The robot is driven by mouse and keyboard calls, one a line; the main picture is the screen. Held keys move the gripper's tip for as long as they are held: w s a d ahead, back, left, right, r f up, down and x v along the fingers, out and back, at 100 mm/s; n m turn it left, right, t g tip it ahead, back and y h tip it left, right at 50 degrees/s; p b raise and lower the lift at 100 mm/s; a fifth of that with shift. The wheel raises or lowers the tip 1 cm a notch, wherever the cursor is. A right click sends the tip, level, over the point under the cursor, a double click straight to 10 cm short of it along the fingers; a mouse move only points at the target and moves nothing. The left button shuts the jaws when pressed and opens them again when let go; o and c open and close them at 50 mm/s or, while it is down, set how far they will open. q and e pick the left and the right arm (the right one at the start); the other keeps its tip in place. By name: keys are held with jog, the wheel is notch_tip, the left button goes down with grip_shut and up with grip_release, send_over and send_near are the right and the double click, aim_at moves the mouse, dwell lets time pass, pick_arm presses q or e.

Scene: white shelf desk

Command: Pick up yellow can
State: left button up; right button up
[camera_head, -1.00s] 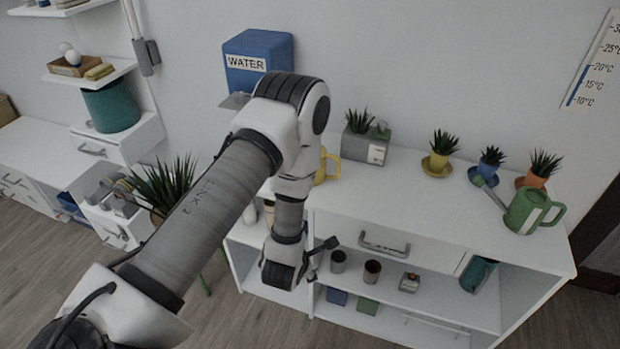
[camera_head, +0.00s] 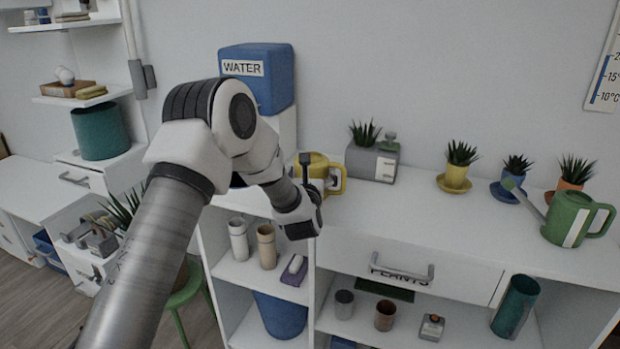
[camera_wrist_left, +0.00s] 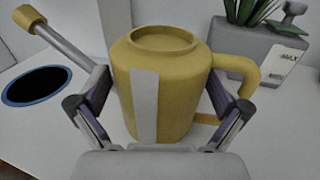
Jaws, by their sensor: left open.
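The yellow can (camera_head: 326,168) is a watering can standing upright on the white desk top. In the left wrist view the yellow can (camera_wrist_left: 183,98) fills the middle, with a pale stripe down its front, its handle to the right and its spout to the upper left. My left gripper (camera_head: 306,172) is at the can, and its arm hides part of it in the head view. In the left wrist view the open fingers of my left gripper (camera_wrist_left: 160,88) stand on either side of the can body. I cannot tell whether they touch it. My right gripper is not in view.
A grey planter (camera_head: 372,163) stands close right of the can. The blue water tank (camera_head: 270,88) is behind to the left. A dark round opening (camera_wrist_left: 36,86) lies below the spout. Small potted plants and a green watering can (camera_head: 572,220) stand farther right.

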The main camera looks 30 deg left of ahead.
pick_arm(q)
jog(key=shift+x, duration=1.1)
jog(key=c, duration=1)
